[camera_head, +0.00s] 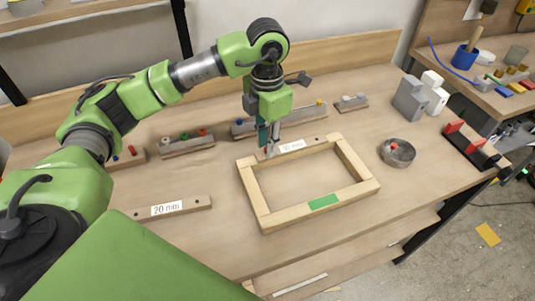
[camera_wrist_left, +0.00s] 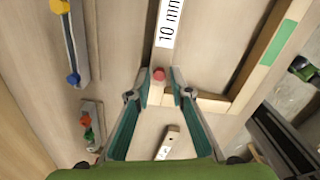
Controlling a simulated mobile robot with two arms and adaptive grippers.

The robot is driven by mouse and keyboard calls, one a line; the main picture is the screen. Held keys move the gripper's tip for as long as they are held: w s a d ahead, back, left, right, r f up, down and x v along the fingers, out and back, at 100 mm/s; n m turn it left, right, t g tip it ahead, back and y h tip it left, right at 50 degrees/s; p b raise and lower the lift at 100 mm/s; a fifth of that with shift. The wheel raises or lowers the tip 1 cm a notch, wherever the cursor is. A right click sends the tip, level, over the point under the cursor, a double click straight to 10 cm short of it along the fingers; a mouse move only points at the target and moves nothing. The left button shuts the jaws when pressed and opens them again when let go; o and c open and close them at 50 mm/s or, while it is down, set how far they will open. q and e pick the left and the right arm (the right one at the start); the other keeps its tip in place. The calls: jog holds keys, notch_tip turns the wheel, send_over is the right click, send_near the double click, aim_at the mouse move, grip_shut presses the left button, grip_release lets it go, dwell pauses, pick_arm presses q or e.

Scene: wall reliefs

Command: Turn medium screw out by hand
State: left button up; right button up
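My left gripper (camera_head: 268,152) points down over the far left corner of the wooden frame (camera_head: 262,212), by the strip labelled 10 mm (camera_head: 291,146). In the left wrist view, a red screw head (camera_wrist_left: 158,74) sits at the end of the labelled strip (camera_wrist_left: 168,24). The fingertips (camera_wrist_left: 159,78) stand apart on either side of the red head, with gaps between. I cannot tell whether this is the medium screw. Its shank is hidden. My right gripper is not in view.
A 20 mm strip (camera_head: 195,204) lies front left. Racks of coloured screws (camera_head: 187,141) stand along the back. A metal bowl (camera_head: 398,153) holding a red piece stands right, near grey and white blocks (camera_head: 411,98) and a dark holder with red parts (camera_head: 470,145). The frame's middle is bare.

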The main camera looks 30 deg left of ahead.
pick_arm(q)
jog(key=shift+m, duration=0.7)
jog(key=m+b, duration=0.1)
jog(key=m, duration=0.1)
jog(key=shift+f+m+b, duration=0.1)
jog(key=shift+m+b, duration=0.2)
jog(key=shift+m, duration=0.6)
jog(key=shift+m+b, duration=0.4)
jog(key=shift+m, duration=0.3)
grip_shut()
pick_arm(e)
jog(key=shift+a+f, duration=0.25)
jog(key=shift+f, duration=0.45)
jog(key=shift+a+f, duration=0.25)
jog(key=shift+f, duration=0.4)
pick_arm(q)
jog(key=n, duration=0.5)
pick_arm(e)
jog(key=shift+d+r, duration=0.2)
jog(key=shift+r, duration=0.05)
pick_arm(q)
jog(key=shift+p, duration=0.3)
